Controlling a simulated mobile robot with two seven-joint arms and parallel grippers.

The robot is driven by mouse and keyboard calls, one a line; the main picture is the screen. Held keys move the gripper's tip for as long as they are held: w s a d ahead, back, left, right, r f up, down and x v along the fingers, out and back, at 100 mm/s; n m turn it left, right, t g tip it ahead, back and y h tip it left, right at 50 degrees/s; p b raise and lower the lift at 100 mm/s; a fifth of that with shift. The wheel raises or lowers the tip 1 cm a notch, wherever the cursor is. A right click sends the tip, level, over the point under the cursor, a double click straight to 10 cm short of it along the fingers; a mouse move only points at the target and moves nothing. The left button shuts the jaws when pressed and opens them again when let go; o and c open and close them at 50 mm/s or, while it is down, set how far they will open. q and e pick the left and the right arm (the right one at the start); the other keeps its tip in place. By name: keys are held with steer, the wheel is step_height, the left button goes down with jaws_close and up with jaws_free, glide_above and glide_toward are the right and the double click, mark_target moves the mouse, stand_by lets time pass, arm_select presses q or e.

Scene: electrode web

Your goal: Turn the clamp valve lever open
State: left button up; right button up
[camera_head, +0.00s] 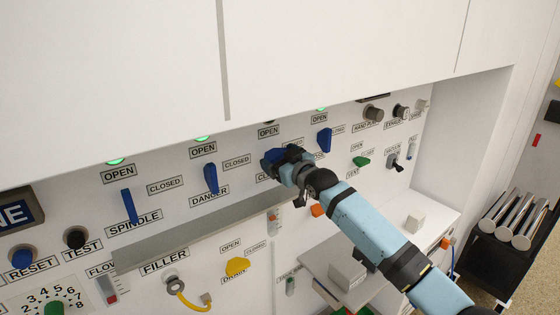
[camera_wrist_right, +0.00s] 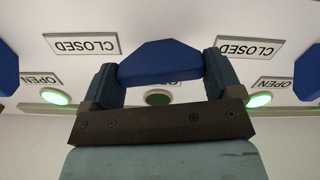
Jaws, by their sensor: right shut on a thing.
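A blue lever (camera_head: 272,156) on the white panel sits under an OPEN label (camera_head: 268,131), third from the left in the row of blue levers. My right gripper (camera_head: 281,160) is at this lever and covers most of it and its name label. In the right wrist view the lever (camera_wrist_right: 160,62) lies between the two fingers, and the gripper (camera_wrist_right: 160,78) is shut on it. The lamp (camera_wrist_right: 158,98) by this lever is dark green and unlit. The lever's exact angle is hard to tell. My left gripper is not in view.
Similar blue levers stand beside it: spindle (camera_head: 129,206), danger (camera_head: 210,178) and one to the right (camera_head: 324,140), with lit green lamps above. A grey ledge (camera_head: 190,240) runs below. A yellow drain lever (camera_head: 237,266) and a small green handle (camera_head: 361,161) are nearby.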

steer(key=n, duration=0.6)
steer(key=shift+n, duration=0.3)
steer(key=n+p, duration=0.2)
steer(key=n, duration=0.6)
steer(key=shift+f+n, duration=0.1)
steer(key=shift+n, duration=0.3)
steer(key=o, duration=0.7)
steer(key=shift+o, duration=0.2)
